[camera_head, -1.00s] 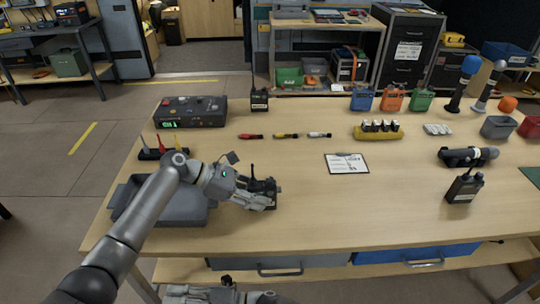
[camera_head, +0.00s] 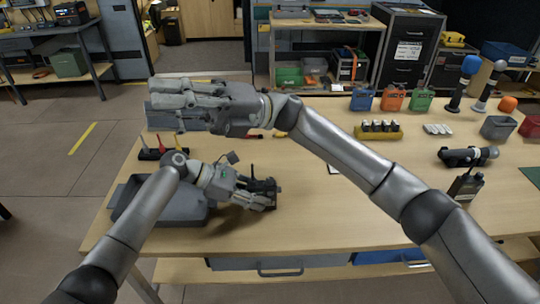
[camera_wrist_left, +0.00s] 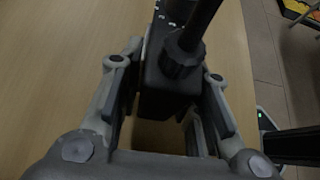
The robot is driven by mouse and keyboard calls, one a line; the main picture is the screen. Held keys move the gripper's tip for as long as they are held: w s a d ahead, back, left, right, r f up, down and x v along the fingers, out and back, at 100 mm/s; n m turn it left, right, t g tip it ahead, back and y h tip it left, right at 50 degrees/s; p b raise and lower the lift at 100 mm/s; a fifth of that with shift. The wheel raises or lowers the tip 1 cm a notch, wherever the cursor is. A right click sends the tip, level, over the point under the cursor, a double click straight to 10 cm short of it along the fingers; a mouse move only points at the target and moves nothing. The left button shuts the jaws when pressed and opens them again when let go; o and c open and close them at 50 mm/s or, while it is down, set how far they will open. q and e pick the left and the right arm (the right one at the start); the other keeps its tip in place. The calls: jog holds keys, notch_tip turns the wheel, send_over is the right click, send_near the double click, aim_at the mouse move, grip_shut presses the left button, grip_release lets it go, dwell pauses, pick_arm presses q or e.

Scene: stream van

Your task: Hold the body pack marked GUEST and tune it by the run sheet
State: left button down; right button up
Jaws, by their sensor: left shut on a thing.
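My left gripper (camera_head: 262,194) is shut on a black body pack (camera_head: 271,188) above or at the table's front left; I cannot tell whether the pack touches the table. In the left wrist view the pack (camera_wrist_left: 165,85) sits between the two fingers, with a thick antenna and a knob on top. No GUEST mark is readable. My right gripper (camera_head: 172,95) is raised over the back left, in front of the control box; its finger state is unclear. Another body pack (camera_head: 466,186) stands at the right. The white sheet is almost wholly hidden behind my right arm.
A grey tray (camera_head: 125,195) lies left of my left gripper. A yellow holder (camera_head: 377,132), coloured containers and a microphone (camera_head: 468,156) occupy the back and right. My right arm crosses above the table's middle. The front middle (camera_head: 320,225) is clear.

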jog(key=s+d+r+n+g+h, duration=0.1)
jog(key=s+d+r+n, duration=0.15)
jog(key=r, duration=0.95)
jog(key=s+d+r+n+g+h, duration=0.1)
jog(key=d+r+n, duration=0.15)
jog(key=r, duration=1.05)
jog(key=w+a+f+m+t+h, duration=0.1)
jog(key=w+a+f+t+h, duration=0.15)
jog(key=f, duration=0.35)
jog(key=w+a+f+m+t+h, duration=0.1)
jog(key=a+f+t, duration=0.15)
jog(key=f, duration=0.45)
jog(key=m+t+h, duration=0.1)
jog(key=t+h, duration=0.6)
jog(key=h, duration=0.7)
send_over(270, 179)
notch_tip(270, 179, down, 33)
jog(key=shift+f, duration=3.1)
jog(key=n, duration=0.6)
jog(key=shift+n, duration=0.4)
jog(key=n, duration=0.6)
